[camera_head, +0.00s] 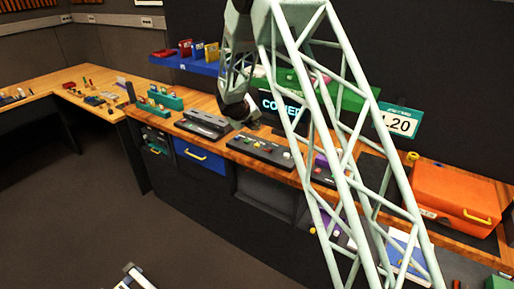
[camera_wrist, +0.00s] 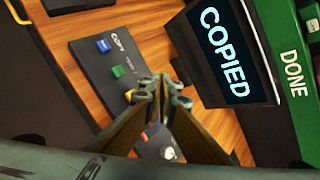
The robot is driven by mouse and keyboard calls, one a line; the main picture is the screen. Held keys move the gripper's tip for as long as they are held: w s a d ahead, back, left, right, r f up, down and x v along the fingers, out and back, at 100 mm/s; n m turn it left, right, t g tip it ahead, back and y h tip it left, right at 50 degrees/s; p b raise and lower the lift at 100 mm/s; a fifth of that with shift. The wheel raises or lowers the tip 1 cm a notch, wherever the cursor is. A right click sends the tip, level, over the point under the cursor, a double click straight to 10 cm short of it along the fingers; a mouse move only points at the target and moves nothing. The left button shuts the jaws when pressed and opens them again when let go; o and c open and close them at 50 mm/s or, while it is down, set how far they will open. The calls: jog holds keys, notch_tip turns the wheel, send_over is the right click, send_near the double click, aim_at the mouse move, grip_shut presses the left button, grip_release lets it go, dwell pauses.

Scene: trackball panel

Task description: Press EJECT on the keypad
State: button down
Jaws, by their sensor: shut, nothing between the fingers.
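The keypad (camera_wrist: 92,62) is a dark panel on the wooden bench, tilted in the wrist view. It bears a blue button (camera_wrist: 103,45) with a label that seems to read COPY, and a green button (camera_wrist: 117,71) with a label too small to read. No EJECT label is legible. My gripper (camera_wrist: 162,88) is shut and empty, its fingertips over the panel and hiding part of it; contact cannot be told. An orange spot (camera_wrist: 143,137) and a white ball (camera_wrist: 168,153) show beyond the fingers. The panel also shows in the head view (camera_head: 260,150), where my fingertips are not clear.
A screen (camera_wrist: 232,50) reading COPIED stands behind the panel, beside a green DONE sign (camera_wrist: 294,88). In the head view, a grey device (camera_head: 203,124) sits left of the panel and an orange case (camera_head: 455,195) far right. My lattice arm crosses in front.

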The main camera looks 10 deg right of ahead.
aim_at(256, 145)
jog(key=shift+f+b, duration=2.45)
jog(key=shift+f, duration=0.8)
jog(key=shift+f+b, duration=0.65)
jog(key=shift+f, duration=0.3)
dwell(0.7)
jog(key=shift+r, duration=0.2)
dwell(0.3)
jog(key=shift+r+p, duration=0.75)
jog(key=shift+p, duration=0.1)
jog(key=shift+r, duration=0.15)
jog(key=shift+r+p, duration=2.1)
jog(key=shift+r, duration=0.25)
